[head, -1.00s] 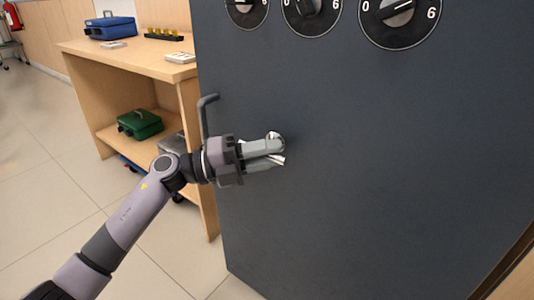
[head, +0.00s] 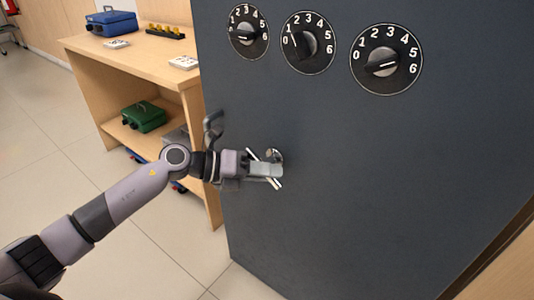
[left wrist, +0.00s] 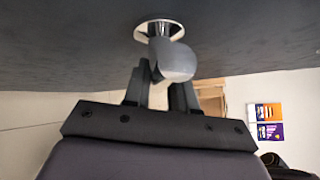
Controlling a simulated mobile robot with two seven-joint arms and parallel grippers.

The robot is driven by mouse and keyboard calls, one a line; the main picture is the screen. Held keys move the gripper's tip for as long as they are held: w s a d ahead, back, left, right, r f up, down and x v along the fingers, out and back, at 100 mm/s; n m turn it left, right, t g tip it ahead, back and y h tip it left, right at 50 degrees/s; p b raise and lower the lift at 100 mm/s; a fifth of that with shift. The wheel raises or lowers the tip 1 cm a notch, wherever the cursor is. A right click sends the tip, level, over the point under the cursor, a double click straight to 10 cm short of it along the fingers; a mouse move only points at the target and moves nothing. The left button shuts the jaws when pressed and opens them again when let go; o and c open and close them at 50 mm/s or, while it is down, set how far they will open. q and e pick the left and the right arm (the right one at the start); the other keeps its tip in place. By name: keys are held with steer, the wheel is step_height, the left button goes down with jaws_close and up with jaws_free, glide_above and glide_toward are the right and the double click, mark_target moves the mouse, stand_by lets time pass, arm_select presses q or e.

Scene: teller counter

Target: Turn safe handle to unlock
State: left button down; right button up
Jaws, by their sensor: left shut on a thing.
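The dark grey safe door (head: 370,190) fills the right of the head view. The safe handle is a small grey lever on a round chrome base; the base (head: 276,155) shows at the fingertips of my left gripper (head: 268,171). In the left wrist view the handle (left wrist: 173,60) stands out from the door, with its lever between the fingers of my left gripper (left wrist: 160,90). The gripper is shut on the handle, and its fingers hide much of the lever in the head view. My right gripper is not in view.
Three black number dials (head: 309,43) sit high on the door. A grey bent bar (head: 212,130) stands at the door's left edge, close behind my left wrist. A wooden shelf unit (head: 140,60) on the left holds a blue box (head: 111,23) and a green box (head: 143,117).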

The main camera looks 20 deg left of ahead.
arm_select(q)
steer(key=y+p, duration=0.1)
steer(key=p, duration=0.1)
steer(key=m+y+p, duration=0.1)
steer(key=p, duration=0.1)
steer(key=shift+a+r, duration=0.15)
steer(key=shift+r, duration=0.15)
steer(key=m+y+p, duration=0.1)
steer(key=p, duration=0.2)
steer(key=shift+f, duration=0.15)
steer(key=shift+w+a+f+m+y+p, duration=0.1)
steer(key=shift+f+m+y+p, duration=0.3)
steer(key=shift+p, duration=1.05)
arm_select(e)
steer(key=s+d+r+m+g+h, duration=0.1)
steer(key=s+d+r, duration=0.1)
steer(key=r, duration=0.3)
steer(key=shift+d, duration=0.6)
arm_select(q)
steer(key=c, duration=1)
jaws_free()
steer(key=p+v, duration=0.1)
steer(key=v, duration=0.6)
steer(key=shift+r, duration=0.1)
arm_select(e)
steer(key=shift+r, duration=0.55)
